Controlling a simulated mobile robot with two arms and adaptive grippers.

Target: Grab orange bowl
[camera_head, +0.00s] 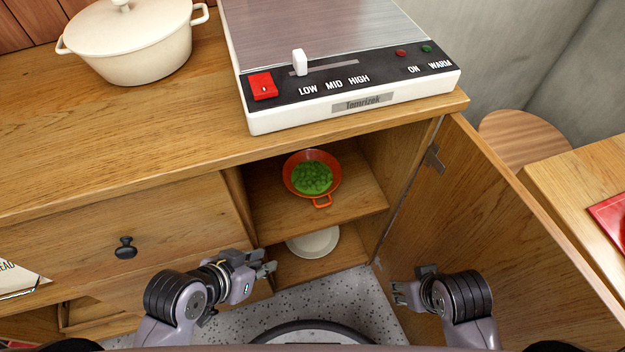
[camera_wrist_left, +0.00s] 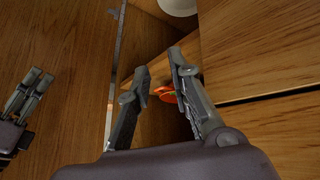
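The orange bowl (camera_head: 289,178) sits on the upper shelf of the open cabinet, with green pieces in it and a loop handle towards me. Part of it shows between the fingers in the left wrist view (camera_wrist_left: 165,93). My left gripper (camera_head: 262,265) is open and empty, in front of the cabinet opening, lower and left of the bowl and apart from it. My right gripper (camera_head: 400,292) is right of the opening, in front of the open door, and holds nothing. Its fingers look apart; it also shows in the left wrist view (camera_wrist_left: 38,80).
A white plate (camera_head: 314,244) lies on the lower shelf (camera_head: 290,268). The open cabinet door (camera_head: 490,240) bounds the right side. A drawer with a black knob (camera_head: 125,248) is at left. The countertop (camera_head: 180,115) overhangs the shelf, carrying a hot plate (camera_head: 350,95) and a cream pot (camera_head: 135,50).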

